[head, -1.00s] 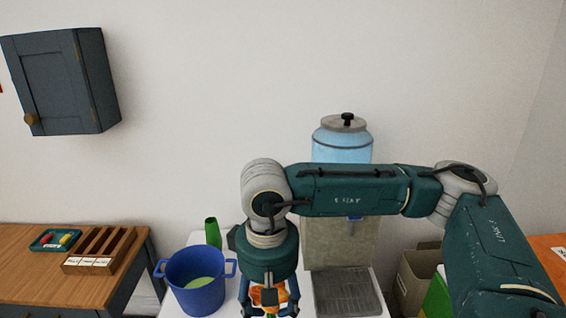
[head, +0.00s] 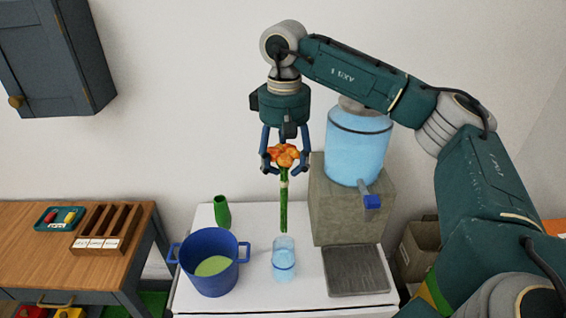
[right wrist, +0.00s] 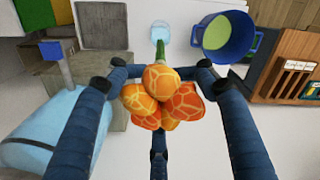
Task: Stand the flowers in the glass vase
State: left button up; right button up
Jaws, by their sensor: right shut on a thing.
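The orange flowers (head: 283,156) have green stems tied together and hang upright, stems down. My right gripper (head: 285,168) is shut around them near the blooms and holds them in the air. In the right wrist view the orange blooms (right wrist: 163,98) sit between the fingers. The glass vase (head: 284,264) stands upright on the white table and has water in it. The stem ends show just above its rim in the head view, apart from it. The vase (right wrist: 159,34) also shows beyond the blooms in the right wrist view. My left gripper is not in view.
A blue pot (head: 212,275) stands left of the vase, with a green bottle-like vase (head: 222,212) behind it. A water dispenser (head: 350,205) and its grey drip tray (head: 356,270) are on the right. A wooden counter (head: 55,270) is at the left.

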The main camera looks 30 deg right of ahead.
aim_at(283, 214)
jog(key=shift+w+f+b, duration=0.15)
jog(key=shift+f+b, duration=0.3)
jog(key=shift+f, duration=0.7)
jog(key=shift+f+b, duration=0.6)
jog(key=shift+b, duration=0.05)
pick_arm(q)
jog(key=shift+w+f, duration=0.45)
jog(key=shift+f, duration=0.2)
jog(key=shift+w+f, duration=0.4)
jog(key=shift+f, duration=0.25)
pick_arm(e)
jog(key=shift+f, duration=0.35)
pick_arm(q)
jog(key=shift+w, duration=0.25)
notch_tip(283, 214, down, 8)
jog(key=b, duration=0.9)
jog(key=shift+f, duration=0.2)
pick_arm(e)
jog(key=shift+f, duration=6)
